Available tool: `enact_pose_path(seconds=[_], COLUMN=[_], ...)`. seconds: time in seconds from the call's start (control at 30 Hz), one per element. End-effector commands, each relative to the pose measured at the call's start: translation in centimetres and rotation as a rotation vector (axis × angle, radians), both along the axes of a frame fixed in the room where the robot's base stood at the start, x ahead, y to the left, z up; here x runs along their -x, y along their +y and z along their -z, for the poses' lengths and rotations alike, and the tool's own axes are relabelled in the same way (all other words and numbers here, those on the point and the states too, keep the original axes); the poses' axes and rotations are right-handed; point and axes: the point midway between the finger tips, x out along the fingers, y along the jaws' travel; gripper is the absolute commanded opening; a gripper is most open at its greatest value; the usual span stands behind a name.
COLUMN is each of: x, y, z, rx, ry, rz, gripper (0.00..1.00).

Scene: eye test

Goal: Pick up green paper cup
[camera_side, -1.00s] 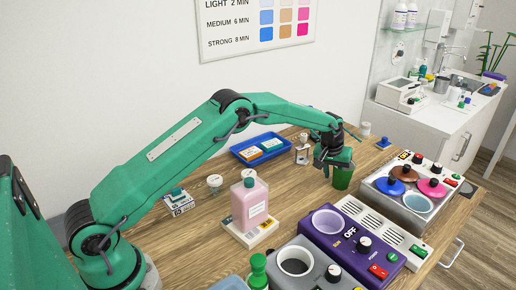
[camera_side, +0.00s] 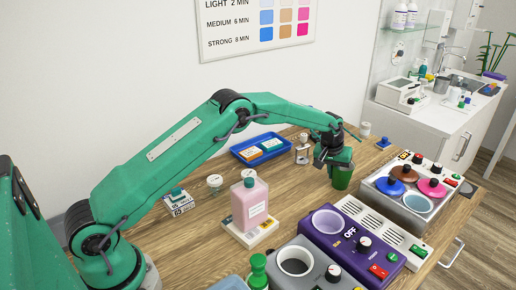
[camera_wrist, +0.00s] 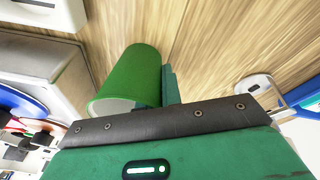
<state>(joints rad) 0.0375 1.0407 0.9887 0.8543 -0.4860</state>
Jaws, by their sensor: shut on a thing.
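The green paper cup (camera_side: 342,180) is upright at the middle right of the wooden table in the side view. My gripper (camera_side: 333,160) is directly above it, pointing down, with its jaws at the cup's upper part. In the wrist view the cup (camera_wrist: 130,75) shows its green side and part of its pale inside at the rim. One finger (camera_wrist: 170,86) lies against the cup's right side there. The gripper is shut on the cup. The dark edge of my gripper hides part of the rim. Whether the cup's base touches the table is hard to tell.
A grey unit with coloured lids (camera_side: 409,190) stands close right of the cup. A purple heater (camera_side: 345,240) stands in front. A pink bottle (camera_side: 250,203) is to the left, and a blue tray (camera_side: 260,149) with small packets is behind left.

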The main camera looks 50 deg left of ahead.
Motion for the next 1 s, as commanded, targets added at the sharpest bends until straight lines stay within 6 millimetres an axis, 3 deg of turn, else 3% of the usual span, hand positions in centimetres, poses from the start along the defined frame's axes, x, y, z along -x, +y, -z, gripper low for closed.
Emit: enact_pose_path(seconds=[0.27, 0.53, 1.0], x=[-0.1, 0.0, 4.2], y=[0.0, -0.1, -6.6], z=[-1.2, -4.4, -8.8], rx=[0.0, 0.001, 0.025], ry=[-0.002, -0.003, 0.003], rz=[0.0, 0.001, 0.01], gripper=[0.0, 0.0, 0.0])
